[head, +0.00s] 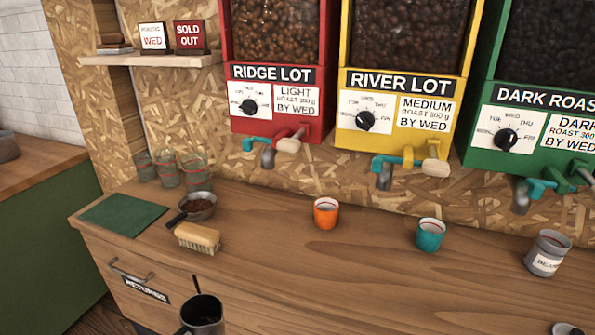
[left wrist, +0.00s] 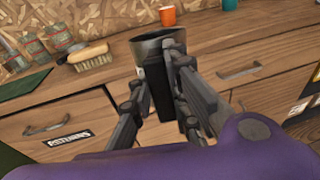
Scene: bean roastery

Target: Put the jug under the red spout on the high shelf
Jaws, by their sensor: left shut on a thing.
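A dark metal jug (head: 203,312) shows at the bottom edge of the head view, in front of the counter, its lower part cut off. In the left wrist view, my left gripper (left wrist: 160,92) is shut on this jug (left wrist: 151,55), which is upright, its fingers hiding part of it. The red dispenser's spout (head: 269,156) hangs above the counter, and the counter right below it is bare. The high shelf (head: 150,60) is on the wall at upper left, holding two signs and a small dark stack at its left end. My right gripper is not in view.
On the counter (head: 330,265) stand several glasses (head: 168,172), a pan of beans (head: 200,205), a brush (head: 197,238), a green mat (head: 122,222), an orange cup (head: 326,215), a teal cup (head: 430,235) and a grey canister (head: 547,255). The counter's middle front is clear.

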